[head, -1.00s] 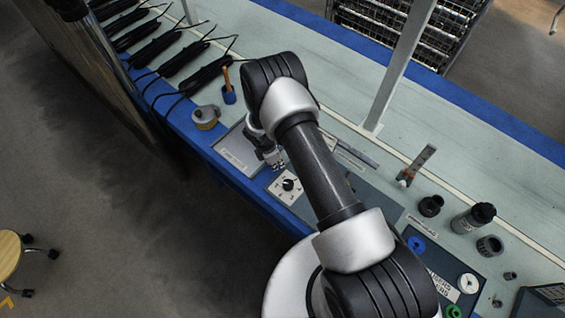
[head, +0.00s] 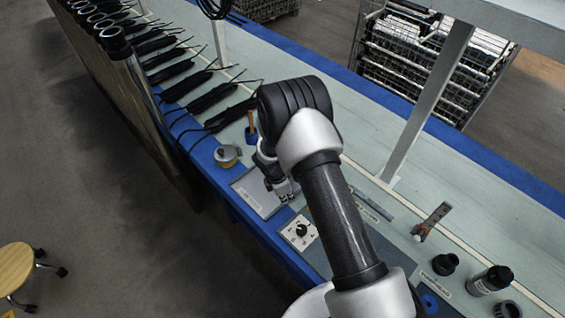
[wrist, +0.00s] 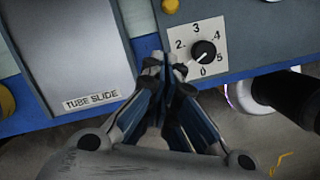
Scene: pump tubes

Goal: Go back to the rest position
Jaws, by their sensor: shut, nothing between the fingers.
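My gripper (head: 284,190) hangs over the front part of the bench, between the grey tube slide plate (head: 248,186) and the white dial panel (head: 299,232). In the wrist view my gripper (wrist: 166,72) has its fingertips together with nothing between them. The tube slide plate (wrist: 70,45) lies to its left there, and the numbered dial panel (wrist: 199,46) with its black knob lies just beyond it to the right. My arm hides part of the bench in the head view.
Several black tubes with cables (head: 180,85) lie along the bench at the upper left. A yellow-and-grey round part (head: 227,156) and a blue holder (head: 251,135) stand near the plate. Black cylinders (head: 490,280) stand at the lower right. A metal post (head: 425,110) rises from the bench.

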